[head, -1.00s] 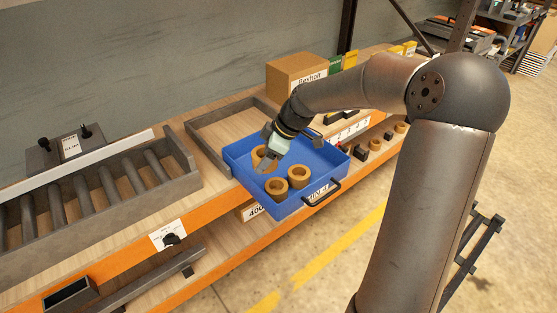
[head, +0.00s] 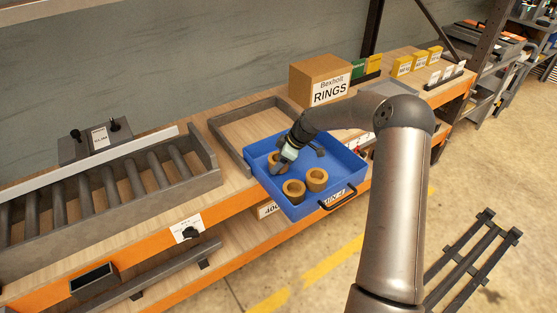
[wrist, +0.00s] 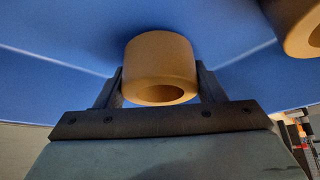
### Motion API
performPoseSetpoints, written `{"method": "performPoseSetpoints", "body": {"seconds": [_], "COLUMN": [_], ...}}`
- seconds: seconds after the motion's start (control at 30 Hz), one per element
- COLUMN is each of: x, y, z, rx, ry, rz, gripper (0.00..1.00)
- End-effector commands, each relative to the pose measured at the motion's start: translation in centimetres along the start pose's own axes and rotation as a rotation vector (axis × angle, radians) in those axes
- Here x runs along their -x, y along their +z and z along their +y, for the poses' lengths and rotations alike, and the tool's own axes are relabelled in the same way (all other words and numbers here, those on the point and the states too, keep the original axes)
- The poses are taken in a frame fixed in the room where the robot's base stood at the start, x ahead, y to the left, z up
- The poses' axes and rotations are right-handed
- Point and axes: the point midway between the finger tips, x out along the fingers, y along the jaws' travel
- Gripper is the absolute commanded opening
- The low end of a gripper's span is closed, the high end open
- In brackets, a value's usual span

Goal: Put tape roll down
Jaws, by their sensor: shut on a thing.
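My gripper (head: 279,163) reaches down into the blue tray (head: 337,151) at its back left. It is shut on a brown tape roll (wrist: 158,62); in the wrist view the roll sits between the two dark fingers, its hole facing the camera. In the head view this roll (head: 273,157) is partly covered by the gripper. Whether the roll touches the tray floor is not clear. Two more rolls stand in the front part of the tray, one (head: 293,188) to the left of the other (head: 316,178). Part of another roll (wrist: 298,24) shows at the wrist view's upper right.
The tray has raised walls and a black front handle (head: 338,198). A grey-framed wooden bay (head: 230,142) lies behind it. A grey roller rack (head: 110,190) stands to the left, a cardboard box (head: 318,82) behind. Bare blue floor shows between the rolls.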

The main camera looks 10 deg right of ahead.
Motion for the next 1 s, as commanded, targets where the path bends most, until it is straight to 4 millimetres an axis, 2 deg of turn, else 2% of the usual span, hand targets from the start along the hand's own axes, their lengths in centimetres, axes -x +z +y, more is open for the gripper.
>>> {"method": "performPoseSetpoints", "body": {"seconds": [0.4,0.43,0.5,0.83,0.93,1.0], "x": [-0.7,-0.6,-0.6,-0.3,0.5,1.7], "y": [0.4,0.3,0.3,0.1,0.2,0.2], "z": [0.0,0.0,0.0,0.0,0.1,0.1], "rx": [0.001,0.001,0.001,0.001,0.001,0.001], "ry": [0.002,0.001,0.001,0.001,0.004,0.006], "rz": [0.001,0.000,0.000,0.000,0.000,0.001], "gripper": [0.38,0.68,0.85,0.85,0.85,0.85]}}
